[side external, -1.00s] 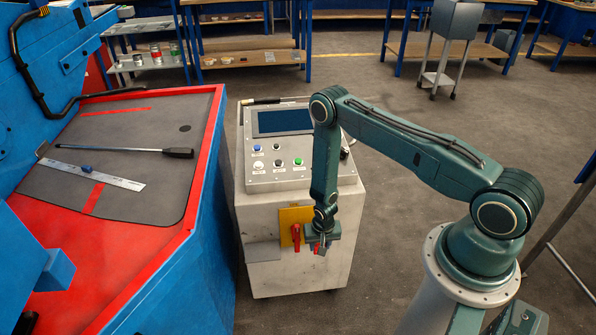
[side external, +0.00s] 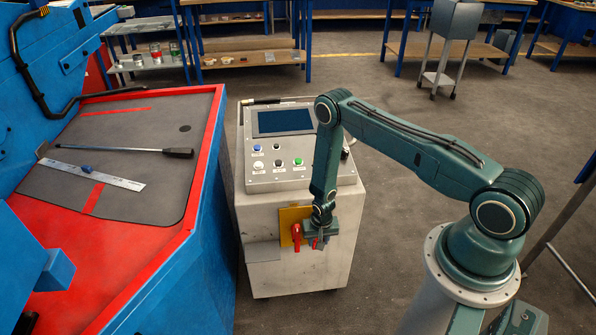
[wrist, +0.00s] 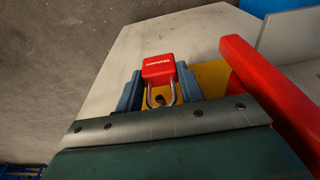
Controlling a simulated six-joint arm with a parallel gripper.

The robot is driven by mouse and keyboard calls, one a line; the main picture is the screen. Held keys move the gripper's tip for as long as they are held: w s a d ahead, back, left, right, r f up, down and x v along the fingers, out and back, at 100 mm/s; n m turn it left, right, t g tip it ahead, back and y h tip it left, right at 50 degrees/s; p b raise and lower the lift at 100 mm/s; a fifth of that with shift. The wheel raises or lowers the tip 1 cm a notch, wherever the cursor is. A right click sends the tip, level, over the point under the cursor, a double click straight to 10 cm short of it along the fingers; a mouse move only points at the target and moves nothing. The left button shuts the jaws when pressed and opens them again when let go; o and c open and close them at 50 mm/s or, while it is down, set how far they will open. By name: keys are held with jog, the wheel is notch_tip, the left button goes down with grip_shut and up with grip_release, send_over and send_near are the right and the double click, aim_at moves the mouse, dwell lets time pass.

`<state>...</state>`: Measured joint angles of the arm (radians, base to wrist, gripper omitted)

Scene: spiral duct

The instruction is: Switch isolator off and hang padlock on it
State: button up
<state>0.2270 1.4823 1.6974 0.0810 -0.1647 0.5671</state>
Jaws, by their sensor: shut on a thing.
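The isolator has a yellow plate (side external: 289,216) on the front of a grey cabinet, with a red handle (side external: 296,238) that hangs roughly downward. In the wrist view the red handle (wrist: 268,88) is a long bar at the right, and part of the yellow plate (wrist: 212,78) shows behind the fingers. My gripper (wrist: 158,88) is shut on a red padlock (wrist: 158,68), whose metal shackle points back toward the palm. In the side view my gripper (side external: 319,236) is just right of the handle. Whether the padlock touches the isolator cannot be told.
The cabinet (side external: 260,220) has a sloped panel with a screen and several buttons above the isolator. A grey plate (side external: 262,251) is on its front, left of the handle. A blue and red machine (side external: 170,270) stands close on the left. Floor to the right is open.

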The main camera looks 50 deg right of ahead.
dwell(0.4)
jog(key=o, duration=1.2)
jog(key=shift+c, duration=0.2)
jog(key=shift+r, duration=0.1)
notch_tip(320, 180, up, 14)
jog(key=s+a, duration=0.1)
jog(key=shift+s+a+f, duration=0.25)
